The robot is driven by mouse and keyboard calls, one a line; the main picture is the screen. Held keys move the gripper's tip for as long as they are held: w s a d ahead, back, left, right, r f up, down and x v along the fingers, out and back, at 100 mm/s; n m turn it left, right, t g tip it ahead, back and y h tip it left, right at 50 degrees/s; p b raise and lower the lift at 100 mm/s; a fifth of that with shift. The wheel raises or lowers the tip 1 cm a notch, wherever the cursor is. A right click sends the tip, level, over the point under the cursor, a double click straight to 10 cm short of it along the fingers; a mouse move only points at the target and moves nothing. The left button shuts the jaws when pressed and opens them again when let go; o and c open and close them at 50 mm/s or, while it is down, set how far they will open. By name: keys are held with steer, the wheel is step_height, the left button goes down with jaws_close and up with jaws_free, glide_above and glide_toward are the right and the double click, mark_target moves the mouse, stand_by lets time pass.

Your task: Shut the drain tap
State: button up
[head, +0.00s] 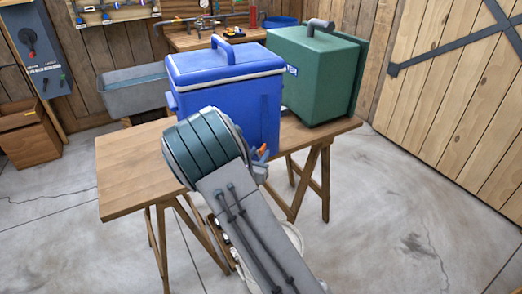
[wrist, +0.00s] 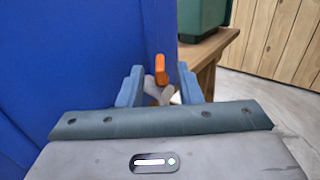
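The blue cooler (head: 222,85) stands on the wooden table, and its blue wall (wrist: 75,70) fills the left of the wrist view. The drain tap has an orange lever (wrist: 160,68) and a pale body (wrist: 160,95) low on the cooler's side. The lever points up in the wrist view. My gripper (wrist: 159,82) is open, with one blue finger on each side of the tap. The lever appears between and just beyond the fingertips; I cannot tell whether either finger touches it. In the head view my arm covers most of the tap, but the orange lever (head: 262,152) shows beside it.
A green box (head: 312,75) stands on the table (head: 125,175) behind and right of the cooler. A grey trough (head: 135,92) and a tool bench (head: 195,40) are behind. The concrete floor at right is clear, up to a wooden door (head: 455,85).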

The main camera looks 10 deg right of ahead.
steer(key=shift+x, duration=1.3)
jaws_close()
steer(key=shift+a+m+h, duration=0.1)
steer(key=shift+m+h, duration=0.2)
steer(key=shift+h, duration=0.1)
steer(key=shift+w+a+r+m+g+h+p, duration=0.1)
steer(key=shift+m+g+h+p, duration=0.1)
steer(key=shift+m+g+h, duration=0.25)
steer(key=shift+w+m+g+h+p, duration=0.1)
steer(key=shift+m+g+h+p, duration=0.05)
steer(key=shift+m+g+h, duration=0.3)
steer(key=shift+a+m+g+h, duration=0.1)
steer(key=shift+m+g+h, duration=0.9)
steer(key=shift+g+h, duration=0.3)
